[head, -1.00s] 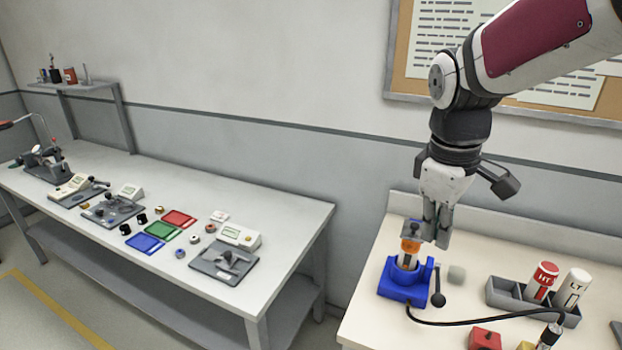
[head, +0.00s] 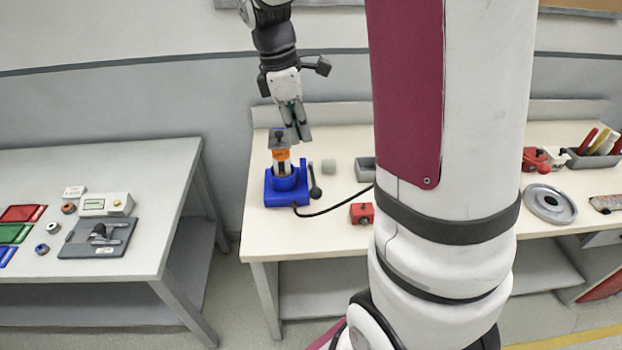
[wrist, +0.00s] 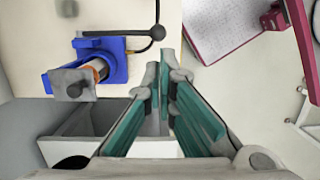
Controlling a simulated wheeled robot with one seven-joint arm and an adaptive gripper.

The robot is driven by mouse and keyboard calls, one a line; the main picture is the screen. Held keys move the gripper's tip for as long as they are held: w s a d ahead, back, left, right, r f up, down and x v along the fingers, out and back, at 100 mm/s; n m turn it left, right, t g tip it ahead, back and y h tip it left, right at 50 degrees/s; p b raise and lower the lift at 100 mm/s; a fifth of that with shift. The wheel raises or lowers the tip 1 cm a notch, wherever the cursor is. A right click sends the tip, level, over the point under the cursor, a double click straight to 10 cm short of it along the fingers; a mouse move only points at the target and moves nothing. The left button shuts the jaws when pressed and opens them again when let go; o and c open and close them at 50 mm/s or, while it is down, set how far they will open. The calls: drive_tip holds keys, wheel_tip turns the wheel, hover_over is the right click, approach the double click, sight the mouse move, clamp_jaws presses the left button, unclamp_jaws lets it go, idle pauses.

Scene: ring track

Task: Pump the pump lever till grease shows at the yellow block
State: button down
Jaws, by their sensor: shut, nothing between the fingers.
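The grease pump has a blue base (head: 286,190) with an orange collar (head: 281,155) and a grey top piece; it stands at the left end of the cream bench. Its lever (head: 315,190), a thin dark rod with a black ball, is at the pump's right side. The ball (wrist: 157,32) also shows in the wrist view. My gripper (head: 301,139) is shut and empty, beside and slightly above the pump's top in the head view. In the wrist view my gripper (wrist: 162,62) lies right of the pump (wrist: 110,58), apart from the lever. The yellow block is not visible.
A black hose (head: 335,207) runs right from the pump. My arm hides the middle of the bench. A round metal dish (head: 549,203) is farther right. A second bench (head: 150,185) stands left.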

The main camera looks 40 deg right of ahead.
sight(314, 189)
drive_tip(key=f, duration=0.4)
drive_tip(key=s+d+f+p, duration=0.1)
drive_tip(key=f, duration=0.4)
drive_tip(key=s+d+f+p, duration=0.1)
drive_tip(key=f, duration=0.3)
drive_tip(key=shift+f, duration=0.3)
drive_tip(key=shift+f, duration=0.1)
